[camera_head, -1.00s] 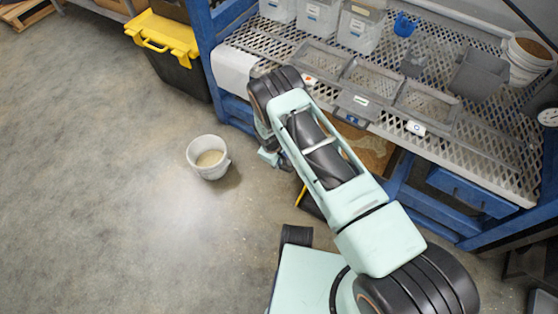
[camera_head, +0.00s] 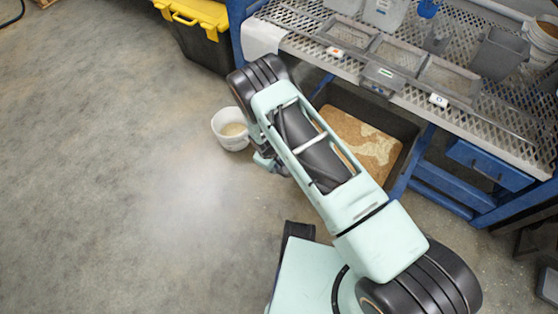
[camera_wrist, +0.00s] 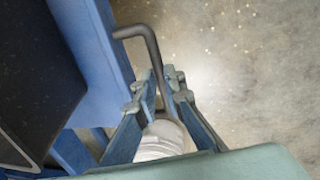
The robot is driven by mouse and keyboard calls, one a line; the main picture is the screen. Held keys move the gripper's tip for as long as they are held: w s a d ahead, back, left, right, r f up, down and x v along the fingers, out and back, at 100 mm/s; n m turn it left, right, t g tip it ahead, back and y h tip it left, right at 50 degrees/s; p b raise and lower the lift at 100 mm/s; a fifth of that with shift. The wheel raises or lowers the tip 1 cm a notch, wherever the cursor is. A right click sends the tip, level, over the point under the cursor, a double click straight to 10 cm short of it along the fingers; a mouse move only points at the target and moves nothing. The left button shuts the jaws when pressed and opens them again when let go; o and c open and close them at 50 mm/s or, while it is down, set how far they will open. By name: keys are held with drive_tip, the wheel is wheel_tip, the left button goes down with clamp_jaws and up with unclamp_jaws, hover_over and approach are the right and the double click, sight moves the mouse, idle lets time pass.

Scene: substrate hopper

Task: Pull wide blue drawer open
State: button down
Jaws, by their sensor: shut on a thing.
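The wide blue drawer stands pulled out from under the bench. Its dark inside (camera_head: 392,120) shows in the head view, with brown material and pale patches in it. My arm hides its front there. In the wrist view its blue front (camera_wrist: 100,40) runs along the left, with the dark inside beyond. A dark bent bar handle (camera_wrist: 150,42) stands off the front, and my gripper (camera_wrist: 161,86) is shut on it. In the head view only part of my gripper (camera_head: 268,163) shows, below the wrist.
A white bucket (camera_head: 222,122) of pale material stands on the floor close to my wrist. The mesh-topped bench (camera_head: 520,140) holds trays and bins. A smaller blue drawer (camera_head: 490,163) is shut at right. The floor at left is clear.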

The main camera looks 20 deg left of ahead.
drive_tip(key=s+a, duration=0.2)
drive_tip(key=s, duration=0.5)
drive_tip(key=shift+a, duration=0.25)
drive_tip(key=c, duration=2)
unclamp_jaws()
drive_tip(key=r, duration=0.4)
drive_tip(key=s+r, duration=0.1)
drive_tip(key=r, duration=0.3)
drive_tip(key=s+r, duration=0.1)
drive_tip(key=r, duration=0.2)
drive_tip(key=shift+a+r, duration=0.35)
drive_tip(key=shift+r, duration=0.05)
